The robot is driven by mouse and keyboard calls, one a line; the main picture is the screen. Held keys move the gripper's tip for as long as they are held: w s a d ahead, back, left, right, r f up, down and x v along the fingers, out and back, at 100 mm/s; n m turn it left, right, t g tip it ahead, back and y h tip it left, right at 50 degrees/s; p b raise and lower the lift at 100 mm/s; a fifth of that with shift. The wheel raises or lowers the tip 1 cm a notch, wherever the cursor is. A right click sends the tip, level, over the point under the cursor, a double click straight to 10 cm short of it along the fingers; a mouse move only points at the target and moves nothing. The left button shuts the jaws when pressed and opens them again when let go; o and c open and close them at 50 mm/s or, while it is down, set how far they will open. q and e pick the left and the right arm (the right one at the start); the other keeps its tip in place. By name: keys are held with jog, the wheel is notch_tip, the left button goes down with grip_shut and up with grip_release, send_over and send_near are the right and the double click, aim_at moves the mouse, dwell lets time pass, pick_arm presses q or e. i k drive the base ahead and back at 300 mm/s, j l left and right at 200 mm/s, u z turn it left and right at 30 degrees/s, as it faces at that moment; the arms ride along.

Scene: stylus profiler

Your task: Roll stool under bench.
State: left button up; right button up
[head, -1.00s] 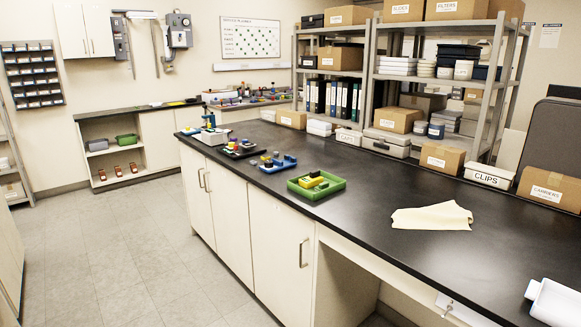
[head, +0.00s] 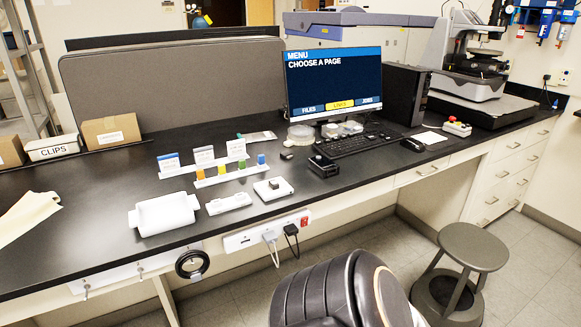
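A grey round stool (head: 472,247) with a ring base stands upright on the floor at the lower right of the head view. It is in front of the bench, beside the open knee space and left of the white drawers. The black-topped bench (head: 330,185) runs across the view. The space under it (head: 335,232) shows open floor behind my arm. A dark, rounded arm part of mine fills the bottom middle, left of the stool. No fingertips of either gripper show.
On the bench are a monitor (head: 334,82), a keyboard (head: 357,142), a microscope-like instrument (head: 470,60) and a white tray (head: 164,213). White drawers (head: 512,170) close off the bench at the right. Cables (head: 272,247) hang from an outlet strip at the front edge. Floor right of the stool is clear.

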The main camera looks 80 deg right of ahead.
aim_at(445, 297)
jog(key=z, duration=4.05)
jog(key=i+l, duration=0.3)
jog(key=i, duration=0.15)
jog(key=i+l, duration=0.3)
jog(key=i, duration=0.2)
jog(key=i+l+u, duration=0.1)
jog(key=i+l, duration=0.2)
jog(key=i, duration=0.2)
